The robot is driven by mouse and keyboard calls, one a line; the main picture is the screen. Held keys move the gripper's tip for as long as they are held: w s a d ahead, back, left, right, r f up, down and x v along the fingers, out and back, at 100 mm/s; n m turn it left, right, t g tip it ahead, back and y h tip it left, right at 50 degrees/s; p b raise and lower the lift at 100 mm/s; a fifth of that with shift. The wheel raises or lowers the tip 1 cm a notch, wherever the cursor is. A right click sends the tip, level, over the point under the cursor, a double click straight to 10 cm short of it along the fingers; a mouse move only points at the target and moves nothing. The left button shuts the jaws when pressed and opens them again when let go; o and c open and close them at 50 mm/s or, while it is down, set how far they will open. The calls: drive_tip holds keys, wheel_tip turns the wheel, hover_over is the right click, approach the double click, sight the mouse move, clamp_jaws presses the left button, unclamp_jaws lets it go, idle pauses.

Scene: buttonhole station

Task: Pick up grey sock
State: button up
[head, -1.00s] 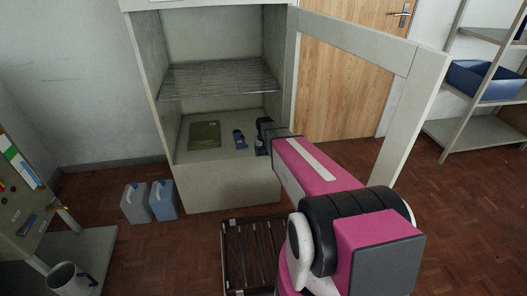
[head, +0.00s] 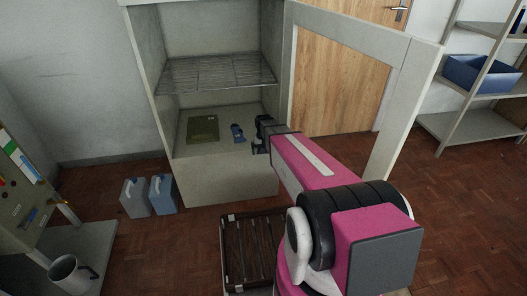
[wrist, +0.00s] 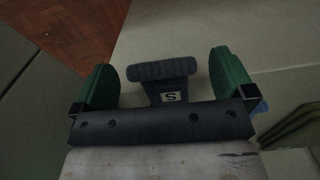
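The sock (wrist: 165,75), a dark blue-grey piece with a ribbed band and a small "S" label, lies between my finger pads in the wrist view. It looks bluer in the head view (head: 238,133), on the cabinet's lower floor. My gripper (wrist: 164,82) is open, with a green pad on each side of the sock and gaps between. In the head view my gripper (head: 259,135) is at the right side of the cabinet, just right of the sock. Part of the sock is hidden behind the gripper's dark crossbar.
An olive-green flat piece (head: 203,129) lies left of the sock. A wire shelf (head: 215,73) spans the open cabinet (head: 225,185) above. The cabinet's open door frame (head: 405,110) stands right of my arm. A dark slatted crate (head: 250,250) is on the floor.

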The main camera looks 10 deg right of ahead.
wheel_tip(320, 180, up, 11)
idle(0.6)
drive_tip(key=shift+f, duration=0.1)
drive_tip(key=w, duration=0.5)
wheel_tip(320, 180, down, 11)
drive_tip(key=shift+d+f, duration=0.1)
drive_tip(key=shift+d, duration=0.05)
idle(0.5)
drive_tip(key=shift+c, duration=0.3)
drive_tip(key=c, duration=0.9)
